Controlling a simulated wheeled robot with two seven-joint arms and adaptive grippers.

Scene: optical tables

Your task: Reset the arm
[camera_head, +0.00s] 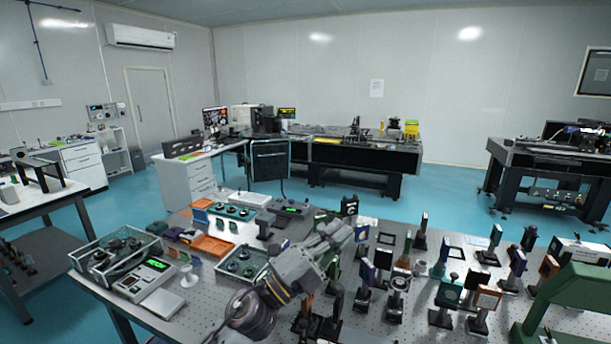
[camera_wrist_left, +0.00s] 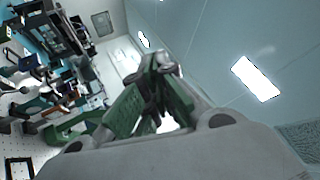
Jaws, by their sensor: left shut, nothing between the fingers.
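My left arm rises from the bottom of the head view, and its grey wrist and left gripper (camera_head: 336,234) reach over the middle of the optical table (camera_head: 225,285). The fingertips are hard to make out there against the mounts behind. In the left wrist view the green fingers of the left gripper (camera_wrist_left: 158,64) come together at their tips, shut with nothing between them. They point up toward the wall and ceiling. My right gripper is in neither view.
Several optic mounts (camera_head: 396,298) crowd the table right of the arm. A green stand (camera_head: 580,290) is at the far right. Left of the arm are a tray of parts (camera_head: 117,251), a meter with a green display (camera_head: 145,277) and orange trays (camera_head: 212,246). Blue floor (camera_head: 440,190) lies clear beyond.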

